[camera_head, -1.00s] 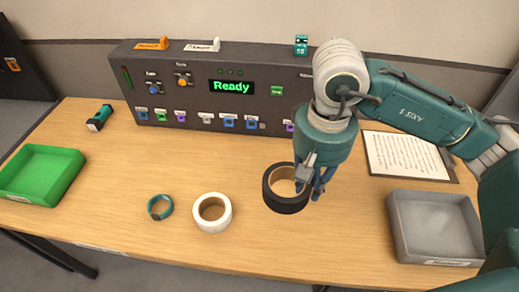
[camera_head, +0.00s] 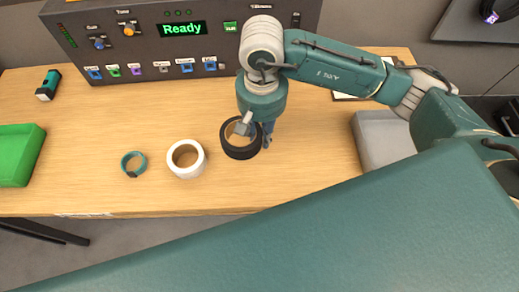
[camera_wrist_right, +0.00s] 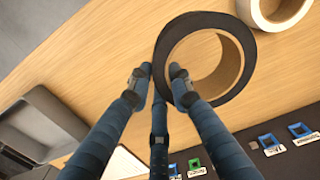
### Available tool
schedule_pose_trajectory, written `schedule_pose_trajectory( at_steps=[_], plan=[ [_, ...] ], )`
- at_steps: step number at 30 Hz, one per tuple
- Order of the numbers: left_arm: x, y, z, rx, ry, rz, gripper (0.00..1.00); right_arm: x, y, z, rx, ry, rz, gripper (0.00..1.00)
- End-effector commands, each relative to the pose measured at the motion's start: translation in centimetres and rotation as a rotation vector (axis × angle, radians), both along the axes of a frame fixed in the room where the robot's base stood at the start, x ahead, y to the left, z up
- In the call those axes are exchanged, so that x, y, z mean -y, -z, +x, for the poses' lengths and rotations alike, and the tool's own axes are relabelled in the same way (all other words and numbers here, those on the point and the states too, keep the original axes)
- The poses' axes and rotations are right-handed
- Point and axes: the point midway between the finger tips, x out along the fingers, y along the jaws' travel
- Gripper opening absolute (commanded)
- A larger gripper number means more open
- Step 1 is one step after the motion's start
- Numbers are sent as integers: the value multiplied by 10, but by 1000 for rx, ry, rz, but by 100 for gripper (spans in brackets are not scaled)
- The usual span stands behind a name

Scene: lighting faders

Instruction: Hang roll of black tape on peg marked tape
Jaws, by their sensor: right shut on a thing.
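The roll of black tape (camera_head: 235,153) has a tan core and is at the middle of the desk in the head view, right of a roll of white tape (camera_head: 186,172). My right gripper (camera_head: 262,136) is shut on the black roll's right side. In the right wrist view the fingertips (camera_wrist_right: 158,80) pinch the wall of the black roll (camera_wrist_right: 168,50), one finger inside the ring. I cannot tell whether the roll touches the desk. No peg marked tape is readable in view. My left gripper is not in view.
A small teal ring (camera_head: 128,168) lies left of the white roll. A green tray (camera_head: 38,150) is at the left, a grey tray (camera_head: 365,150) at the right. A control console (camera_head: 150,55) stands behind. A dark panel (camera_head: 470,20) is at the top right.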

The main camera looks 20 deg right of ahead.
Motion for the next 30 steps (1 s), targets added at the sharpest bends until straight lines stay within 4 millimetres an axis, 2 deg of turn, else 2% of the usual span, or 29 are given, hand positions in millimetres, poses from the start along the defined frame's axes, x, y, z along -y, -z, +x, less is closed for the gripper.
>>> schedule_pose_trajectory(
  at_steps=[3,6,14,19,30],
  plan=[
    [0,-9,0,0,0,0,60,0,27,-2,-6,1,1,0],
    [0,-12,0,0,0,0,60,0,45,-1,-3,0,-1,0],
    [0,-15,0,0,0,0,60,0,66,0,-1,1,0,0],
    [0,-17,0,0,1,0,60,0,91,-1,-3,0,-1,0],
    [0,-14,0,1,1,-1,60,0,100,1,2,-1,0,0]
  ],
)
